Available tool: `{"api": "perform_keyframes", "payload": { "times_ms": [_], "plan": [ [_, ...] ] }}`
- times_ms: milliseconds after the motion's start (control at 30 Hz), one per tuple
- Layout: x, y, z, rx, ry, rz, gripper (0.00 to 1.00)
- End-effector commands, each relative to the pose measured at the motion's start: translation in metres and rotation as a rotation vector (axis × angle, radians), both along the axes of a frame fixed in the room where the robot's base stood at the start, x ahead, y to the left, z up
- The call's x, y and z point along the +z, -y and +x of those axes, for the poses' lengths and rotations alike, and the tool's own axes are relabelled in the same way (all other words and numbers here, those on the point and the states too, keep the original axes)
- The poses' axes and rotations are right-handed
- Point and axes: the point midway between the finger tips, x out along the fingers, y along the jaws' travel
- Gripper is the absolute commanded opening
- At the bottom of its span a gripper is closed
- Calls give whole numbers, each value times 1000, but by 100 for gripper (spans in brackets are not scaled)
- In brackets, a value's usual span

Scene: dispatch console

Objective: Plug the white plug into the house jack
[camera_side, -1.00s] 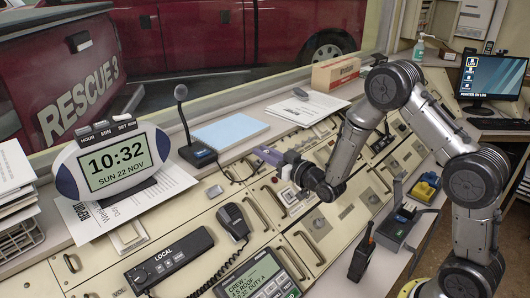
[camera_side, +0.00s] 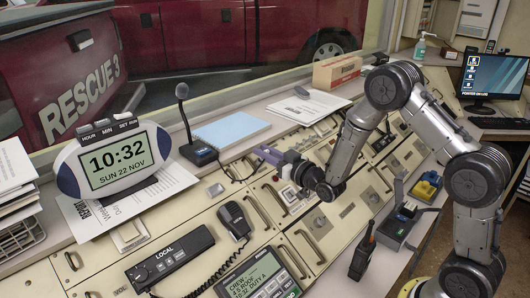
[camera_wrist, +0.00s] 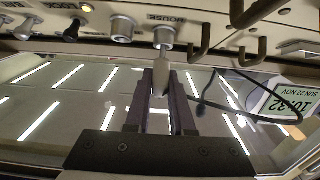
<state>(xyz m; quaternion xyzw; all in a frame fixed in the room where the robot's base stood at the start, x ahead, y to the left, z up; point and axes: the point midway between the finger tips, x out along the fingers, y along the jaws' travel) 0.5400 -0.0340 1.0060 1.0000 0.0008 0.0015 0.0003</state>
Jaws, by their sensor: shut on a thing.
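In the wrist view the pale plug (camera_wrist: 163,73) is held between the two dark purple fingers of my gripper (camera_wrist: 163,98). The plug points at the round metal house jack (camera_wrist: 163,36), which has HOUSE printed beside it upside down. The plug's front end meets or overlaps the jack's mouth in this view; I cannot tell how deep it sits. In the side view my gripper (camera_side: 268,155) is at the back of the console's sloping panel, and the plug and jack are too small to make out.
A second jack (camera_wrist: 122,29) sits just left of the house jack, with toggle switches beyond. Dark handles (camera_wrist: 198,42) stick out to its right. A black cable (camera_wrist: 207,103) loops right of my gripper. A desk microphone (camera_side: 197,152) and clock (camera_side: 113,158) stand on the desk.

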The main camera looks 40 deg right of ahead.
Motion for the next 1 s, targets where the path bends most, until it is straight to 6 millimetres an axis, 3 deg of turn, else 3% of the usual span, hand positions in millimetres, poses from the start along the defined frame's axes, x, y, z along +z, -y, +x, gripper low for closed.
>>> {"api": "perform_keyframes", "payload": {
  "times_ms": [1000],
  "plan": [
    [-7, 0, 4, 0, 0, 0, 0]
  ]
}}
